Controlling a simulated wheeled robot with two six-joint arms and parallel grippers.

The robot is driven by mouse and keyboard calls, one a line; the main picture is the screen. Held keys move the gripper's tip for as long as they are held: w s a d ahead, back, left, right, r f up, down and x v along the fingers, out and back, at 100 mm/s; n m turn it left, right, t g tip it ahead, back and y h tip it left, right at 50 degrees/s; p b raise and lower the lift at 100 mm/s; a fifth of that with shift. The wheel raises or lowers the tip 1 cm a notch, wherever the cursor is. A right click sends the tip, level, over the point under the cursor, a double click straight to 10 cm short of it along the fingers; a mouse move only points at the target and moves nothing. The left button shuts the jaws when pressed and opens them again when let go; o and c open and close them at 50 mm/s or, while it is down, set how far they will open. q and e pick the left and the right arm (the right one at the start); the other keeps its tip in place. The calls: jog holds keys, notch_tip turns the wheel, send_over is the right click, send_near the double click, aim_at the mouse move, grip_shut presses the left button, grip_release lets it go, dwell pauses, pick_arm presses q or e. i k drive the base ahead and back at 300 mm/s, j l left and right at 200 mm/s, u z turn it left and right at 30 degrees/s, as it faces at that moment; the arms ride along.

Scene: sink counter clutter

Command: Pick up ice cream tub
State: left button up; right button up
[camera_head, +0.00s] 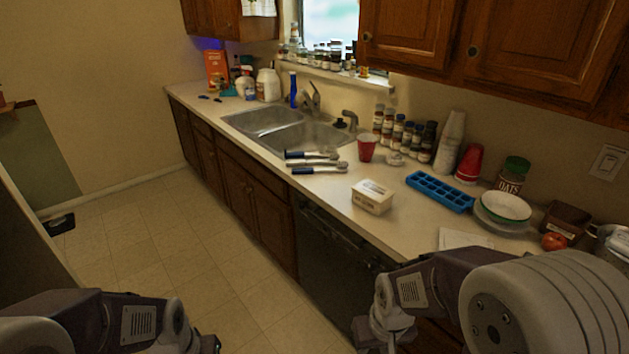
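The ice cream tub (371,197) is a small pale box with a whitish lid and printed text on its side. It stands on the counter in the middle of the head view, near the front edge above the dark dishwasher. My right gripper (378,335) is low in the picture, in front of the counter and below the tub, apart from it. Its fingers are too unclear to tell open from shut. My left arm comes in at the bottom left, and only part of the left gripper (207,345) shows at the bottom edge, far from the tub.
A blue ice cube tray (440,191) lies right of the tub. A red cup (367,148) and blue-handled utensils (314,162) lie behind and left, near the sink (290,131). Bowls (505,207), an oats jar (513,174) and a tomato (554,241) crowd the right.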

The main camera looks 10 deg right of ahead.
aim_at(376, 198)
jog(key=i+j, duration=0.2)
jog(key=i, duration=0.2)
jog(key=i+j+u, duration=0.1)
jog(key=i, duration=0.3)
jog(key=i+j, duration=0.25)
jog(key=i, duration=0.15)
jog(key=i+j+z, duration=0.2)
jog(key=z, duration=0.2)
jog(key=i+j+z, duration=0.5)
jog(key=j+z, duration=0.3)
jog(key=i+j+z, duration=0.15)
jog(key=j+z, duration=0.25)
jog(key=i+j+z, duration=0.1)
jog(key=j+z, duration=0.25)
jog(key=i+j+z, duration=0.25)
jog(key=i+j, duration=0.2)
jog(key=i, duration=0.1)
